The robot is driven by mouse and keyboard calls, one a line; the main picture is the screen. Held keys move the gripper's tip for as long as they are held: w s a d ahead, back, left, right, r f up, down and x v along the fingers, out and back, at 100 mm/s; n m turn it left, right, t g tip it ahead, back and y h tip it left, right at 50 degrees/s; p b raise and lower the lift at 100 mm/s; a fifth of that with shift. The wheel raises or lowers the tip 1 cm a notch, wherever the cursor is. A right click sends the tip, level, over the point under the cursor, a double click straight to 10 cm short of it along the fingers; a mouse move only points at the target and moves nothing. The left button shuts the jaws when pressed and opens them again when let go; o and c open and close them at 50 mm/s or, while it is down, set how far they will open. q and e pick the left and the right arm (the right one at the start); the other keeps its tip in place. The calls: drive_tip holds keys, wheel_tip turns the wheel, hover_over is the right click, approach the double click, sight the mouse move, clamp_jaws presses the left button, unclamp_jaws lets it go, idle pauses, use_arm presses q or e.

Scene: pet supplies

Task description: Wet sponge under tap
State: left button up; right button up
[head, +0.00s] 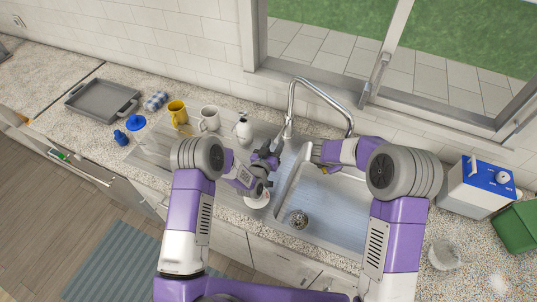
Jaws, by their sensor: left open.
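The silver tap (292,100) stands behind the sink, its spout arching to the right over the basin. The sink basin (335,215) is metal, and its round drain shows. My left gripper (268,172) is open at the left edge of the sink, over the drainboard. My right gripper (318,158) is over the basin below the spout, mostly hidden by its own forearm. A small yellow patch (325,171) shows beside it; I cannot tell if this is the sponge. No sponge shows clearly. No water stream is visible.
A white round item with red (257,199) lies below my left gripper. A soap dispenser (243,129), white mug (209,119), yellow mug (178,112) and grey tray (102,99) stand left. A blue-topped white box (478,186) and green container (516,227) stand right.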

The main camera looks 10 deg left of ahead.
sight(280, 134)
use_arm(q)
drive_tip(key=shift+v, duration=2.75)
drive_tip(key=shift+w, duration=0.1)
drive_tip(key=w+d+g, duration=0.1)
drive_tip(key=w, duration=0.2)
drive_tip(key=w+d+f+g, duration=0.1)
drive_tip(key=w, duration=0.3)
drive_tip(key=w+d+f, duration=0.1)
drive_tip(key=w, duration=0.3)
drive_tip(key=shift+w+g, duration=0.15)
drive_tip(key=shift+g, duration=0.25)
clamp_jaws()
